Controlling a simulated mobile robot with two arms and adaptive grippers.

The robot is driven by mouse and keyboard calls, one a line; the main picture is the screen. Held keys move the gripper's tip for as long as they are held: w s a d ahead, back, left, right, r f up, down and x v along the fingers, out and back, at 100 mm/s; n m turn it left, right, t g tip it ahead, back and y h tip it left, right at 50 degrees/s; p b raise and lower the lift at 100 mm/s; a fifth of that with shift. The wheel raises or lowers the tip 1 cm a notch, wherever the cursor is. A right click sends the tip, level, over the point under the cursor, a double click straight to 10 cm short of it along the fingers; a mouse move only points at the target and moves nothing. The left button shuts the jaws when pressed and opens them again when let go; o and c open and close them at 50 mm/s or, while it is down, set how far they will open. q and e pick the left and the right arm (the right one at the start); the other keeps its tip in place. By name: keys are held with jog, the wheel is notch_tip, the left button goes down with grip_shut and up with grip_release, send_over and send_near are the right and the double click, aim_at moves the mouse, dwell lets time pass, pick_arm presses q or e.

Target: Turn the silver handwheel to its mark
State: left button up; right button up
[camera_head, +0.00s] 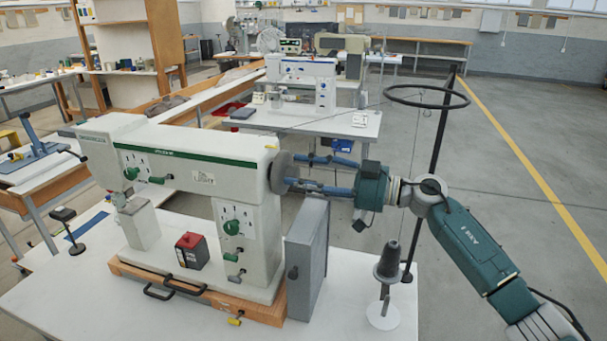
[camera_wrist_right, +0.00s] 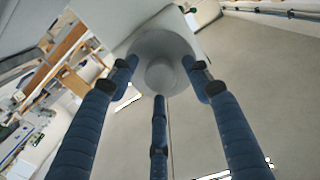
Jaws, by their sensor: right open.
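The silver handwheel (camera_head: 279,172) is a grey disc on the right end of the cream sewing-type machine (camera_head: 190,160). My right gripper (camera_head: 305,172) comes in from the right, with its blue fingers spread and pointing at the wheel's outer face. In the right wrist view the handwheel (camera_wrist_right: 160,45) shows its round hub, and the three open fingers (camera_wrist_right: 159,82) surround it, with tips near its rim. I cannot tell whether they touch it. The wheel's mark cannot be made out. My left gripper is not in view.
A grey box (camera_head: 308,258) stands below my right gripper. A dark thread cone (camera_head: 388,262) and a tall black stand with a ring (camera_head: 440,130) are on the right side of the white table (camera_head: 90,295). A red-topped block (camera_head: 191,250) sits on the machine's base.

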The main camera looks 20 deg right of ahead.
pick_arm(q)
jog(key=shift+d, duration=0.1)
pick_arm(e)
jog(key=shift+c, duration=0.5)
jog(key=c, duration=0.9)
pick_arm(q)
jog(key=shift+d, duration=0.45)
pick_arm(e)
jog(key=shift+c, duration=0.8)
jog(key=shift+n, duration=0.3)
jog(key=n, duration=0.2)
jog(key=shift+n, duration=0.4)
jog(key=n, duration=0.2)
jog(key=shift+f+n, duration=0.1)
jog(key=shift+n, duration=0.3)
jog(key=n+b, duration=0.1)
jog(key=n, duration=0.2)
jog(key=shift+n, duration=0.3)
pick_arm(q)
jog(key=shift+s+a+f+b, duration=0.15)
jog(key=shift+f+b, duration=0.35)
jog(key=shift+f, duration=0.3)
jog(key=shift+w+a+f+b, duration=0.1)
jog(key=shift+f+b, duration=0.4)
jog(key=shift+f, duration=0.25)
pick_arm(e)
jog(key=shift+n, duration=2)
